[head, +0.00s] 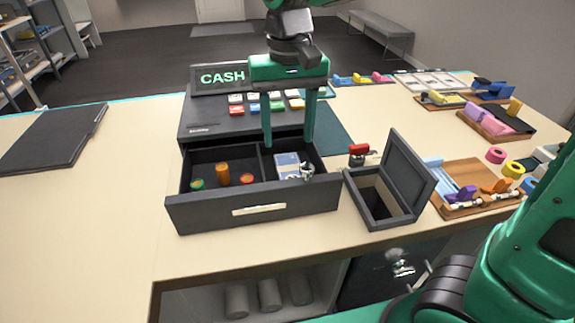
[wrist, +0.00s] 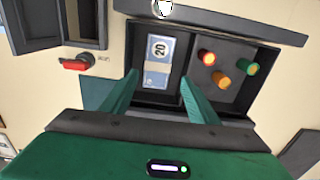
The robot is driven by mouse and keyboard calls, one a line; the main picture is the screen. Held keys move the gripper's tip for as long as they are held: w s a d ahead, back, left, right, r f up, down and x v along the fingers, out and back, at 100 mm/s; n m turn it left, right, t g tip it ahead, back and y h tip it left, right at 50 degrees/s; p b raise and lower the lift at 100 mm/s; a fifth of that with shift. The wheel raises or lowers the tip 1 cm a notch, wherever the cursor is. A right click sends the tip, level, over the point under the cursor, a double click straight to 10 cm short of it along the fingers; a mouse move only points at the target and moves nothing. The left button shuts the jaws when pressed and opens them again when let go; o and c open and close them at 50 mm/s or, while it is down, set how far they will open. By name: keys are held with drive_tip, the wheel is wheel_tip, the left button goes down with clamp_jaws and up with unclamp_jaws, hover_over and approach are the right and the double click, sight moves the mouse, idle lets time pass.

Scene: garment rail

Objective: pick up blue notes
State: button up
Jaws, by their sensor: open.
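The blue notes (head: 287,165) lie as a small banded stack in the right compartment of the open cash drawer (head: 205,218). In the wrist view the blue notes (wrist: 157,62) show the number 20 and sit between and beyond my fingertips. My gripper (head: 288,143) is open and empty, pointing down above the right compartment. In the wrist view my gripper (wrist: 160,80) has one green finger on each side of the stack, with no contact visible.
The left compartment holds an orange cylinder (head: 222,174), a green one (head: 197,184) and a red one (head: 247,179). The register with its CASH sign (head: 222,78) stands behind. An open dark box (head: 370,222) stands right of the drawer.

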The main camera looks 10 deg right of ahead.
sight(290, 168)
drive_tip(key=f, duration=0.9)
drive_tip(key=shift+w+d, duration=0.2)
drive_tip(key=shift+d, duration=0.05)
drive_tip(key=shift+c, duration=0.6)
drive_tip(key=c, duration=0.7)
